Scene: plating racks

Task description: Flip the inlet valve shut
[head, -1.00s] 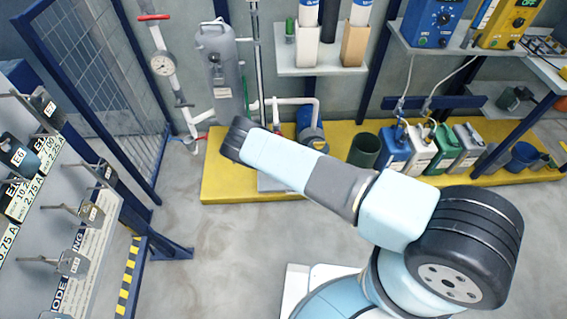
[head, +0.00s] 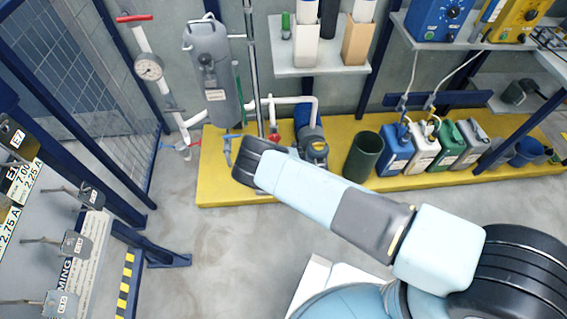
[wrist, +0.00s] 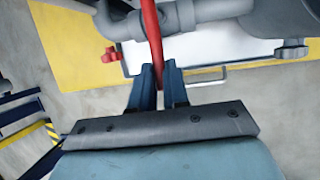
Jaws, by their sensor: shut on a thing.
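The valve's red lever (wrist: 151,38) runs down in the wrist view from the top edge, across a grey pipe (wrist: 185,17), to between my fingers. My gripper (wrist: 159,72) is shut on the lever's lower end, with one blue finger on each side. In the head view my arm ends low in front of the yellow platform, and the fingers are largely hidden there. A small red piece (head: 273,136) shows just above my wrist, by the pipework; I cannot tell if it is the same lever.
A grey rounded body (wrist: 290,15) is at the upper right. The yellow platform (head: 225,185) also carries a dark green bin (head: 363,160) and several canisters (head: 395,155).

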